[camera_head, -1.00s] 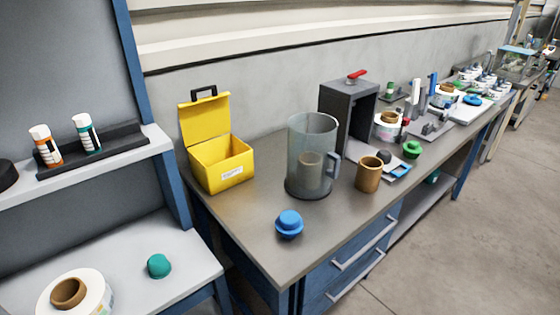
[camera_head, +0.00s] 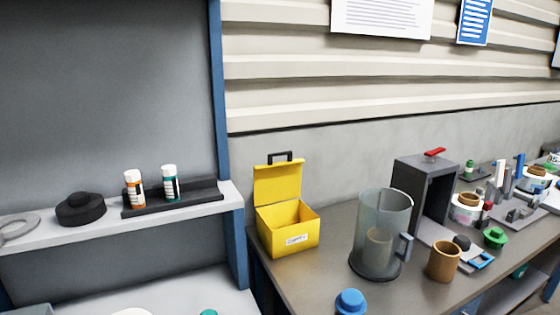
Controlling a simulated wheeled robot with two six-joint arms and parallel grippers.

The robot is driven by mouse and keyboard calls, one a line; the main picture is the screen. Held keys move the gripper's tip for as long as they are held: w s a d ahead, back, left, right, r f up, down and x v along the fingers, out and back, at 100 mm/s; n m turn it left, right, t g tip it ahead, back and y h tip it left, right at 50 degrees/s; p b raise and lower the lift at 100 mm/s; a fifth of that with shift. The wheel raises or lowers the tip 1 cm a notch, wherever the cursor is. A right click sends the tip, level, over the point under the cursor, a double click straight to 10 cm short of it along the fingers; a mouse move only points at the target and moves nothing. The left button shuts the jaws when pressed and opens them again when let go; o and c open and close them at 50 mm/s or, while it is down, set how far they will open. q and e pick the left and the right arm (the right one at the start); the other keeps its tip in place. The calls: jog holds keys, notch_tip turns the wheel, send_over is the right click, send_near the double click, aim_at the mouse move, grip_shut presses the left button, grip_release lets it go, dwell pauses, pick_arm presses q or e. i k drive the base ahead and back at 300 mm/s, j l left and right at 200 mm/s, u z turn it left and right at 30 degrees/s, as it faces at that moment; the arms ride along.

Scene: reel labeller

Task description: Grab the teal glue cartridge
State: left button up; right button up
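The teal glue cartridge (camera_head: 170,184) stands upright in a dark rack (camera_head: 190,199) on the grey shelf. It has a white cap and a white label with dark marks. An orange cartridge (camera_head: 134,189) with a white cap stands just left of it in the same rack. Neither of my grippers shows in the head view.
A black round part (camera_head: 80,210) sits left of the rack on the shelf (camera_head: 60,236). A blue post (camera_head: 228,130) stands right of the shelf. On the bench are an open yellow box (camera_head: 288,229), a clear jug (camera_head: 380,235) and a brown cup (camera_head: 444,262).

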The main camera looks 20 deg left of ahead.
aim_at(169, 173)
jog(key=u, duration=1.5)
